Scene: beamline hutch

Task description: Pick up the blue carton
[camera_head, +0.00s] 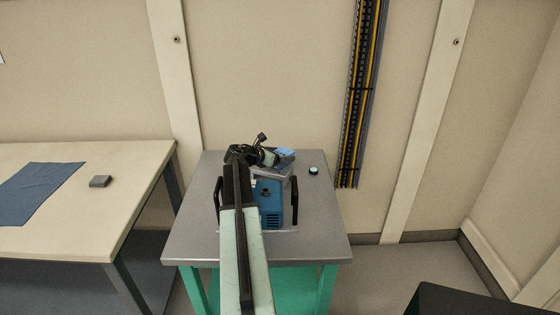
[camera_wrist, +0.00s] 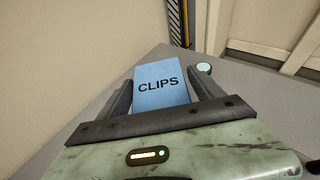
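The blue carton (camera_wrist: 160,84), marked CLIPS, is in the middle of the wrist view, between and just ahead of the fingers. In the head view its blue face (camera_head: 285,153) shows just right of my gripper's end, above the back of the table. My gripper (camera_wrist: 160,82) has its fingers apart, one on each side of the carton. Narrow gaps seem to show beside it, and I see no firm contact. In the head view my gripper (camera_head: 262,154) reaches over the table, and my arm hides part of what lies below.
A grey metal table (camera_head: 325,235) on a green frame stands ahead. On it are a blue device (camera_head: 269,207) between black handles and a small round teal-topped object (camera_head: 313,170). A workbench (camera_head: 85,225) at left holds a blue cloth (camera_head: 38,190) and a grey block (camera_head: 100,181).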

